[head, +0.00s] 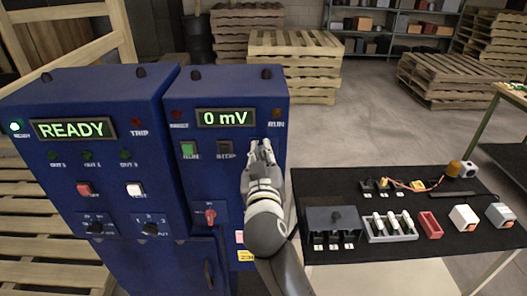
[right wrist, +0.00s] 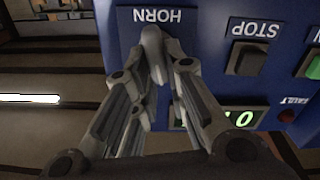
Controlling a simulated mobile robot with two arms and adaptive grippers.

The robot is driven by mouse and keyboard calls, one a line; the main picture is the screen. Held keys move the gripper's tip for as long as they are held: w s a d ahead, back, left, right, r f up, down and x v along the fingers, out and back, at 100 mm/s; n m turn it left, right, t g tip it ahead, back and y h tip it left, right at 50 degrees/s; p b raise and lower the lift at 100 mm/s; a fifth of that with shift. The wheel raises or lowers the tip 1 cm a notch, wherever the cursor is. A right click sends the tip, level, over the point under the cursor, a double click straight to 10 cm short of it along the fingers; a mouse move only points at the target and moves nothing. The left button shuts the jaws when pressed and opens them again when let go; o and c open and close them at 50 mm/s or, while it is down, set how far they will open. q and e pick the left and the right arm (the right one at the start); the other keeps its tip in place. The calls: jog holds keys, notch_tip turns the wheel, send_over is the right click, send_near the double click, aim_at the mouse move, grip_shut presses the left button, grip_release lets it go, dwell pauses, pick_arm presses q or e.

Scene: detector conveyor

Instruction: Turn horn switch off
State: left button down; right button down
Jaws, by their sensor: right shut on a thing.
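The HORN label (right wrist: 158,16) shows upside down on the blue panel in the right wrist view. The horn switch is at that label and is hidden by my fingertips, so its position cannot be read. My right gripper (head: 263,152) is at the right side of the blue cabinet (head: 236,85), right of the STOP button (head: 225,148). In the right wrist view, my right gripper (right wrist: 156,48) has its fingertips together on the switch. My left gripper is not in view.
The cabinet display (head: 226,118) reads 0 mV, and the left cabinet's display (head: 73,129) reads READY. A green RUN button (head: 189,149) and a red knob (head: 210,215) are nearby. A black-topped table (head: 375,250) with small parts stands at right; pallets (head: 295,65) are behind.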

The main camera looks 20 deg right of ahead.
jog(key=shift+a+n+p, duration=0.2)
jog(key=shift+n+p, duration=0.4)
jog(key=shift+n, duration=1)
jog(key=c, duration=1.5)
grip_release()
jog(key=shift+w+f, duration=0.1)
jog(key=shift+o, duration=0.2)
